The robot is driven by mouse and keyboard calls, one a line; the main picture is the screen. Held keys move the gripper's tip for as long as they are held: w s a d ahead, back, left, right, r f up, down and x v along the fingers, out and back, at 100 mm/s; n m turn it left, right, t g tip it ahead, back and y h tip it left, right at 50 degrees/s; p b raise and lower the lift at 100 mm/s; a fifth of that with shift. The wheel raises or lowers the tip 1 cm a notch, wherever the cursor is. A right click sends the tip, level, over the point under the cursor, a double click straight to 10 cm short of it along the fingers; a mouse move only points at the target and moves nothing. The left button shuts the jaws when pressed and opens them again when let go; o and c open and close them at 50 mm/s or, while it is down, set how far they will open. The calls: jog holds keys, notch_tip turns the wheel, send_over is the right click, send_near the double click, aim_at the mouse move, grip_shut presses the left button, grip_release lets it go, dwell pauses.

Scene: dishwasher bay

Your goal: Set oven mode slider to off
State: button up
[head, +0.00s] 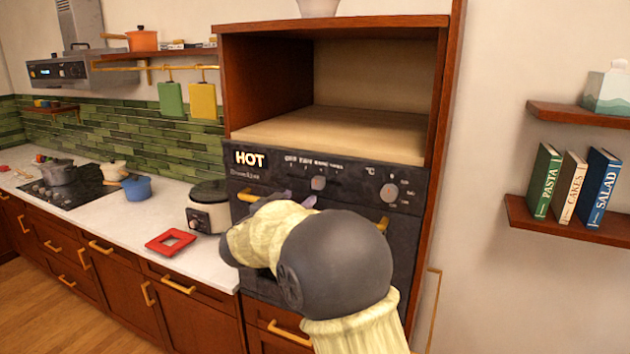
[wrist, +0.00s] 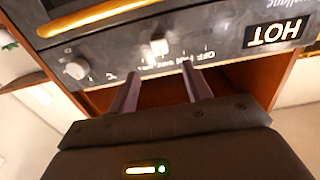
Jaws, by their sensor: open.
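The oven (head: 350,232) has a dark control panel with a "HOT" sign at its left. The mode slider (head: 318,183) is a small grey knob under a row of white labels, to the right of the leftmost label. In the wrist view, which is upside down, the slider (wrist: 159,45) sits left of the "OFF" label. My gripper (head: 297,198) is in front of the panel, just below and left of the slider in the head view. In the wrist view my gripper (wrist: 161,72) is open and empty, its two fingers pointing at the panel, with no clear contact.
A round temperature knob (head: 389,192) is right of the slider. A yellow oven handle (head: 383,223) runs below the panel, partly hidden by my arm. An empty wooden niche (head: 335,128) is above. A slow cooker (head: 208,208) stands on the counter at left.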

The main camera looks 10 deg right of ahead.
aim_at(316, 184)
jog(key=p+x, duration=0.3)
jog(key=x, duration=0.7)
jog(key=shift+w, duration=0.1)
